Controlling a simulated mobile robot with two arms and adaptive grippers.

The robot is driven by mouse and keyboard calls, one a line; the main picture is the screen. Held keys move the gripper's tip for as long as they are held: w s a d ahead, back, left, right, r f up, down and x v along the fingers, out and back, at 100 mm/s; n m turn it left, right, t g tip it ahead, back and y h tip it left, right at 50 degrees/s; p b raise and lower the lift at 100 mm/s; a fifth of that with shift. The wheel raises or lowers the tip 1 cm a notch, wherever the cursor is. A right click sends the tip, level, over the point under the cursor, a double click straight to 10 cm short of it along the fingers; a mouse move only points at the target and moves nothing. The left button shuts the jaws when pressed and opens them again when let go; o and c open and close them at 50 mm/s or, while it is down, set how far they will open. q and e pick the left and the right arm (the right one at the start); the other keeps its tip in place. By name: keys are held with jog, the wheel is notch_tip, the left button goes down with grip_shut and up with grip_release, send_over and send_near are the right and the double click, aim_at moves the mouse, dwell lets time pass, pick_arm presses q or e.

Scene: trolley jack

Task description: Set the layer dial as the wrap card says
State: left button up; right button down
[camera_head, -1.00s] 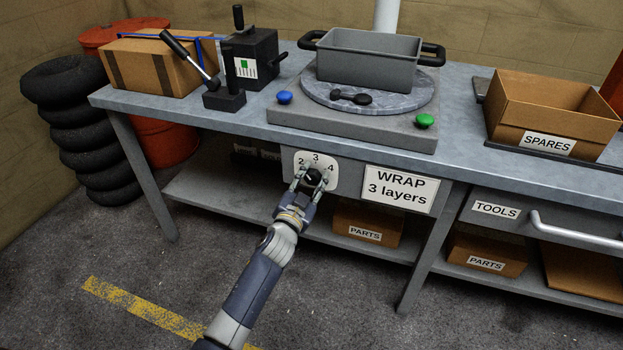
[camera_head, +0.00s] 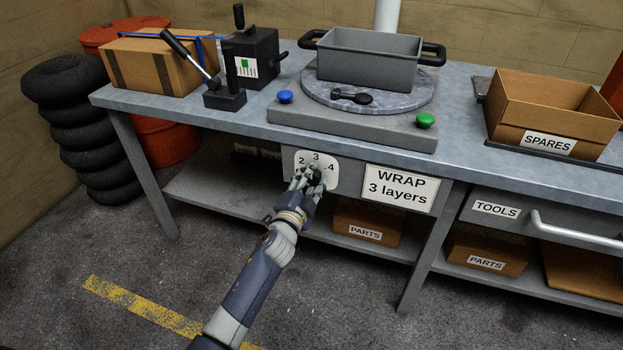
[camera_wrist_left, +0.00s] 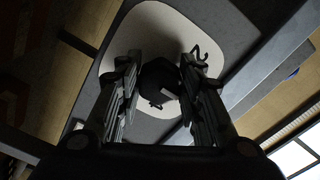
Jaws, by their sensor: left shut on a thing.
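The layer dial has a white plate (camera_head: 331,160) with the numbers 2, 3 and 4, on the bench's front panel. Its black knob (camera_wrist_left: 159,80) sits between the fingers of my left gripper (camera_head: 314,175), which is shut on it. The fingers hide most of the knob in the head view, and I cannot tell which number it points to. In the left wrist view the gripper (camera_wrist_left: 160,85) has a finger on each side of the knob. The wrap card (camera_head: 400,188), right of the dial, reads "WRAP 3 layers". My right gripper is not in view.
A turntable (camera_head: 405,104) with a grey pan (camera_head: 368,62) stands above the dial, between a blue button (camera_head: 285,97) and a green button (camera_head: 425,120). A drawer marked TOOLS (camera_head: 496,209) is at the right. Floor in front is clear.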

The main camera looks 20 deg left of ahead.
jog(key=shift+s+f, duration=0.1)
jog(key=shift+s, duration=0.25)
pick_arm(q)
jog(key=o, duration=1.1)
jog(key=shift+c, duration=0.2)
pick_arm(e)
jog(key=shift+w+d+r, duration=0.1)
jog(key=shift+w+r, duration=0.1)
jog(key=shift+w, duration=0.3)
pick_arm(q)
jog(key=s, duration=1.2)
jog(key=shift+a, duration=0.2)
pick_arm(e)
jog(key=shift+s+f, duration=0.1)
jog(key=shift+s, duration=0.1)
